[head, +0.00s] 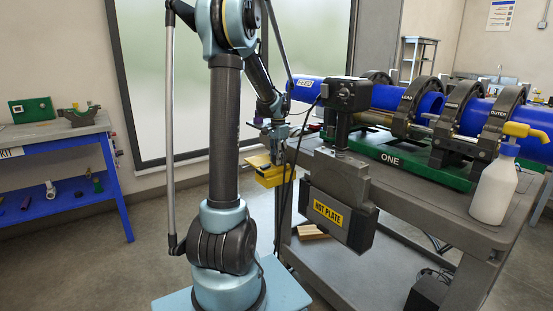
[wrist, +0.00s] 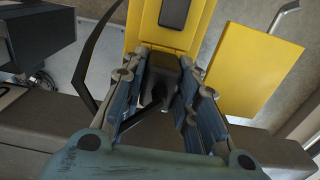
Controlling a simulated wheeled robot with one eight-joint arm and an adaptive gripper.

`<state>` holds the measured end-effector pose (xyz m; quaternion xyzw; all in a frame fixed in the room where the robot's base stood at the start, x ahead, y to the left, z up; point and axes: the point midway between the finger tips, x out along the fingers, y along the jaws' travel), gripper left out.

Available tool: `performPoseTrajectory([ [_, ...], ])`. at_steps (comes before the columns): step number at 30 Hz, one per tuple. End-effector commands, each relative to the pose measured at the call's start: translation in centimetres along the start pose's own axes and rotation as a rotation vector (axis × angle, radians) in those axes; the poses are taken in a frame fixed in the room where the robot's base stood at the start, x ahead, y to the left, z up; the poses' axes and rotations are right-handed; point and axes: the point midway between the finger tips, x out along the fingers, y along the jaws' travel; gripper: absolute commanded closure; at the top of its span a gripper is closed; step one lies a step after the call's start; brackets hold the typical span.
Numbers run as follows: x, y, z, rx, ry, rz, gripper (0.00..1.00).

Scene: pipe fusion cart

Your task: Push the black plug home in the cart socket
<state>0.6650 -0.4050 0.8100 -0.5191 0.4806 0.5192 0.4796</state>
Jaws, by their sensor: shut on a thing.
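My gripper (wrist: 163,62) is shut on the black plug (wrist: 156,92), which shows as a dark shape between the two fingers in the wrist view. The yellow cart socket box (wrist: 165,38) lies straight ahead of the fingertips, with a dark panel on its face. Whether the plug touches the socket, and how deep it sits, is hidden by the fingers. In the head view my gripper (head: 275,135) is small and partly behind my arm, just above the yellow box (head: 268,176) at the cart's left end.
A black cable (wrist: 88,62) loops left of the fingers. A yellow flap (wrist: 245,62) stands to the right. The hot plate (head: 340,205) hangs at the cart's (head: 440,205) near side.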

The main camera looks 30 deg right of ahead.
Motion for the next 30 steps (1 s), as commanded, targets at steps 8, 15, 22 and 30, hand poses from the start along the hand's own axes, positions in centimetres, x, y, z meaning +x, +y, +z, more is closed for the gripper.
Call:
performPoseTrajectory([
  [8,0.1,0.1,0.0,0.0,0.0,0.0,0.49],
  [15,0.0,0.0,0.0,0.0,0.0,0.0,0.49],
  [22,-2.0,0.0,0.1,0.0,0.0,0.0,0.49],
  [30,-6.9,0.0,0.1,0.0,0.0,0.001,0.49],
])
